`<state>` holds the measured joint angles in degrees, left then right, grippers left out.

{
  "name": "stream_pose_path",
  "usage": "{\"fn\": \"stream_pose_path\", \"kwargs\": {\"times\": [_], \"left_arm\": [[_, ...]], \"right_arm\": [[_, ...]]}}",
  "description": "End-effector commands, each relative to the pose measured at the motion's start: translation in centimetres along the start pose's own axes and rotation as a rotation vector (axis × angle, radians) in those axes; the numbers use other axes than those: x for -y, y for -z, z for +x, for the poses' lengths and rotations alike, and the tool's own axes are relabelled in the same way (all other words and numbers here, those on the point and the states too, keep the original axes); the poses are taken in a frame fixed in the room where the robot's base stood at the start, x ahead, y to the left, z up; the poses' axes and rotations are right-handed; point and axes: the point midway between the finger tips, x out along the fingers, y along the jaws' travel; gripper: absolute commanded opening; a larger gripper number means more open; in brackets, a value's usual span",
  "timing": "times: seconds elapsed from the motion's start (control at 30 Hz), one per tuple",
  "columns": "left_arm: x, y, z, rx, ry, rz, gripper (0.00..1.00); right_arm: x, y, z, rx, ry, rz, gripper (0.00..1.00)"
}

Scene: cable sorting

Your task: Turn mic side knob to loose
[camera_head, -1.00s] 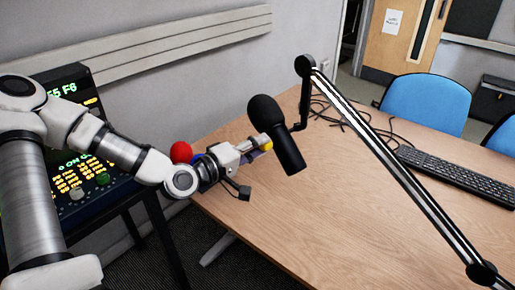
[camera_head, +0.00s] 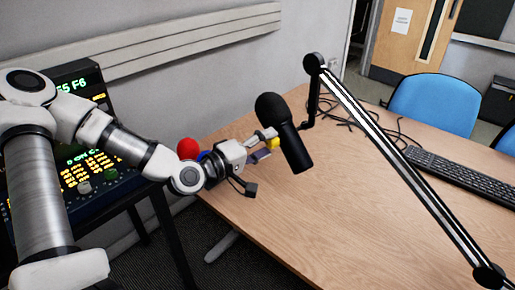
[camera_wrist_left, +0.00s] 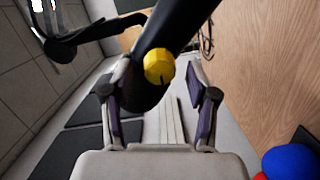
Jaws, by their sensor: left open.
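The black microphone (camera_head: 290,148) hangs tilted from a boom arm above the table. A yellow side knob (camera_head: 273,143) on it faces my left gripper (camera_head: 263,144); its lower part is near a finger. In the left wrist view the yellow knob (camera_wrist_left: 158,66) shows between and slightly beyond the fingertips of my left gripper (camera_wrist_left: 160,78), with the dark microphone body (camera_wrist_left: 184,30) behind it. The fingers are apart, and gaps show on both sides of the knob. My right gripper is not in view.
The boom arm (camera_head: 380,135) slants across the table (camera_head: 350,220). Red (camera_head: 188,148) and blue (camera_head: 204,156) round things are beside my left wrist. Black cables (camera_head: 345,118) and a keyboard (camera_head: 465,174) lie farther back. A lit console (camera_head: 85,170) stands at left.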

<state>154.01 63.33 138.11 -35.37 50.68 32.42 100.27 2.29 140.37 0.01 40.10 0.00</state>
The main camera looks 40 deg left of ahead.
Motion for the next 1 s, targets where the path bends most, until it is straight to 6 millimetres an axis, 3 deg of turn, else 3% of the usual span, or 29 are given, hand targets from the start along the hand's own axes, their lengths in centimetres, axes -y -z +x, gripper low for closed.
{"fn": "stream_pose_path", "kwargs": {"times": [0.17,0.4,0.83,1.0], "left_arm": [[-0.3,0.0,0.0,-0.008,0.005,0.196,0.59],[-0.2,-0.2,0.0,-0.032,0.011,0.698,0.59],[0.0,-0.3,0.0,-0.079,0.018,1.565,0.59],[-0.3,-0.2,-2.7,-0.083,0.023,1.540,0.59]], "right_arm": [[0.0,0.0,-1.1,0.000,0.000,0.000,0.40],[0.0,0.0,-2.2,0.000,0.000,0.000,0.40],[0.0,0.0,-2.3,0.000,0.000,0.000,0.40],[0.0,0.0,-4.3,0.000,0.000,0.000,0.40]]}}
